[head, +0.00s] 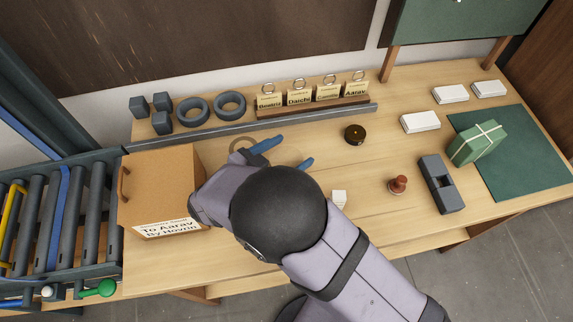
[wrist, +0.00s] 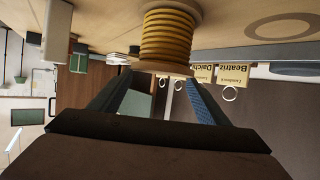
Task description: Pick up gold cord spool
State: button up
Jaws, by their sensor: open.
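The gold cord spool (wrist: 168,38) shows at the top middle of the wrist view, which looks upside down. It has yellow-gold windings and a pale wooden flange at the end nearer me. My gripper (head: 287,155) is open, its two blue fingers apart above the table. In the wrist view my gripper (wrist: 158,82) has its fingertips near either side of that flange; I cannot tell whether they touch it. In the head view my arm hides the spool.
A cardboard box (head: 162,190) stands close left of my gripper. Behind are dark rings (head: 229,104) and a rack of name tags (head: 313,98). A small white block (head: 339,198), dark round tin (head: 355,134) and red-brown stamp (head: 398,184) sit to the right.

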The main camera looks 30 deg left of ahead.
jog(key=shift+f, duration=1.1)
jog(key=shift+f, duration=0.15)
notch_tip(320, 180, down, 2)
jog(key=shift+f+p, duration=0.15)
jog(key=shift+p, duration=0.45)
jog(key=shift+w+d+f+p, duration=0.1)
jog(key=shift+w+f+p, duration=0.15)
jog(key=shift+w+p, duration=0.1)
jog(key=shift+p+x, duration=0.55)
jog(key=shift+x, duration=0.35)
jog(key=shift+w+f, duration=0.25)
jog(key=c, duration=1.3)
